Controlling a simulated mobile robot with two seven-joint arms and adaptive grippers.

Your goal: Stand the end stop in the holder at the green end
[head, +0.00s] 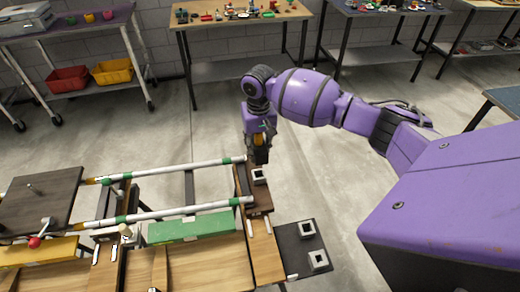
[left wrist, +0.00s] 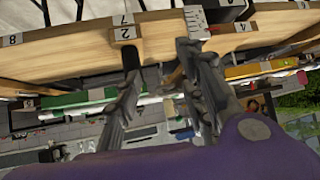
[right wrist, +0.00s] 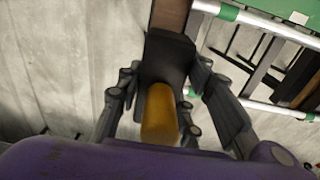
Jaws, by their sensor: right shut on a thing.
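My right gripper (head: 259,142) is shut on the end stop, a black block with an orange-yellow grip (right wrist: 160,113). In the right wrist view its fingers lie on both sides of the grip, and the dark block (right wrist: 169,55) extends beyond it. In the head view the end stop hangs just above a pale square holder (head: 260,176) on the brown board, beside the green-banded rail ends. Whether it touches the holder is unclear. My left gripper (left wrist: 160,80) shows only in its wrist view, fingers apart and empty.
Two white rails with green bands (head: 180,212) run left from the brown board. Two more pale square holders (head: 307,228) (head: 318,260) sit on a dark plate (head: 290,240) at right. A green block (head: 190,227) lies below the rails.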

